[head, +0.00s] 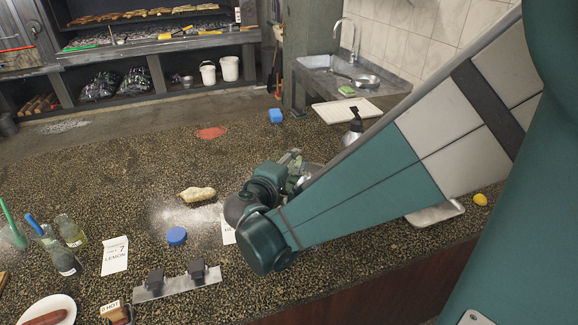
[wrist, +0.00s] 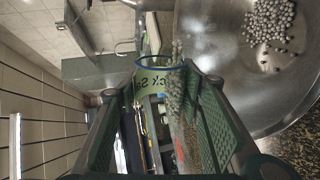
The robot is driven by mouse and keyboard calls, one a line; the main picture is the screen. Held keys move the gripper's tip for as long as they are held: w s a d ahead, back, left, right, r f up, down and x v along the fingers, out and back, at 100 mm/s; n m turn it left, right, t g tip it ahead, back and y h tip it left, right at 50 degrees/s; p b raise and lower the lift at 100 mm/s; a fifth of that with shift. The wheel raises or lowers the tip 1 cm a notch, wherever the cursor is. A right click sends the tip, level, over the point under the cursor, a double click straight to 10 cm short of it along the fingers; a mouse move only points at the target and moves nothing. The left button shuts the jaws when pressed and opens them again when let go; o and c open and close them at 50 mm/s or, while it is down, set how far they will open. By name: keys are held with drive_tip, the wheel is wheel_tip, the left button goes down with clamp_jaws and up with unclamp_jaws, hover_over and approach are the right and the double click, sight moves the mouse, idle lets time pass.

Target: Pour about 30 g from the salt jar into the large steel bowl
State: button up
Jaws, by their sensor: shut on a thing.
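In the wrist view my gripper (wrist: 152,92) is shut on the salt jar (wrist: 150,78), a clear jar with a blue rim and a label partly reading "ck Sa". The picture is turned sideways, and the jar looks tipped, with its mouth toward the large steel bowl (wrist: 215,65). Grey-white grains lie along the jar's side near the mouth. A patch of pale grains (wrist: 270,22) lies inside the bowl. In the head view my gripper (head: 291,168) is mostly hidden behind my wrist, and the bowl is largely hidden there too.
A blue lid (head: 177,236), a knobbly pale root (head: 197,194) and spilled white powder lie on the speckled counter. A pump bottle (head: 354,130) and white board (head: 345,112) are behind my arm.

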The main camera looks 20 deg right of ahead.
sight(279, 151)
drive_tip(key=shift+a+f+n, duration=0.1)
drive_tip(key=shift+f+n, duration=0.1)
drive_tip(key=shift+n, duration=0.1)
idle(0.4)
